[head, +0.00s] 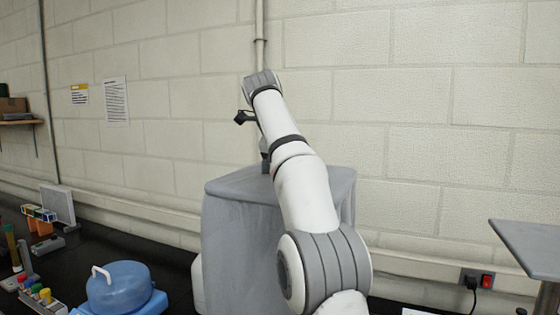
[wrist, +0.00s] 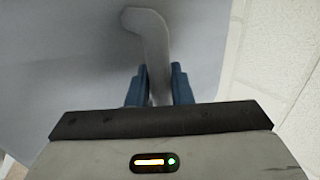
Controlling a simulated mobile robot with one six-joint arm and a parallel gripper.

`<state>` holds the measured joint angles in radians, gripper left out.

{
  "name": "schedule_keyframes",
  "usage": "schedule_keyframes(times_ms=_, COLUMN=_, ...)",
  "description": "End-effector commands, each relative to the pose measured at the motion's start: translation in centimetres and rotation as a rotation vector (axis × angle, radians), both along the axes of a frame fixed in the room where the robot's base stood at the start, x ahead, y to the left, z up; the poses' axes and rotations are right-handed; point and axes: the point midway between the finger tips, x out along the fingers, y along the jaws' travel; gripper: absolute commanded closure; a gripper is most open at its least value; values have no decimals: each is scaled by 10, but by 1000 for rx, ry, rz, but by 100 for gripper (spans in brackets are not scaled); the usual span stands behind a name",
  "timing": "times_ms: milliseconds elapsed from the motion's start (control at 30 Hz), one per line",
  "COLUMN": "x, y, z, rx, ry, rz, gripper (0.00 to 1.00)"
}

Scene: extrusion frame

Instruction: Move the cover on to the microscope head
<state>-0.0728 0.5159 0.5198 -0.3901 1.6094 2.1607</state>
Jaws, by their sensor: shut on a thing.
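The cover (head: 235,250) is a large grey-blue, box-shaped hood with a flat top, standing behind my arm in the head view. Its surface also fills much of the wrist view (wrist: 60,60). My gripper (wrist: 160,88) points at the cover and its two blue fingers are shut on a grey strip of the cover (wrist: 150,40), like a strap or handle. In the head view the gripper is mostly hidden by my arm, at the cover's top. The microscope head cannot be made out; a small white part (head: 196,287) shows at the cover's lower left edge.
A blue rounded vessel with a white handle (head: 118,288) stands left of the cover on the dark bench (head: 160,255). Racks with coloured tubes (head: 40,296) are farther left. A grey raised plate (head: 530,240) is at right. The block wall (head: 430,130) is close behind.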

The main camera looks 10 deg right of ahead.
Motion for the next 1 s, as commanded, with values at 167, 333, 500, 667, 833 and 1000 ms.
schedule_keyframes(times_ms=167, x=0, y=1, z=-15, rx=-6, ry=-7, rz=-1, gripper=100)
schedule_keyframes(times_ms=333, x=0, y=1, z=-14, rx=-7, ry=-8, rz=-1, gripper=100)
schedule_keyframes(times_ms=500, x=0, y=2, z=-14, rx=-7, ry=-7, rz=0, gripper=100)
schedule_keyframes(times_ms=667, x=0, y=2, z=-15, rx=-7, ry=-7, rz=0, gripper=75)
schedule_keyframes(times_ms=833, x=0, y=2, z=-15, rx=-7, ry=-7, rz=0, gripper=61)
schedule_keyframes(times_ms=1000, x=0, y=2, z=-15, rx=-6, ry=-6, rz=0, gripper=55)
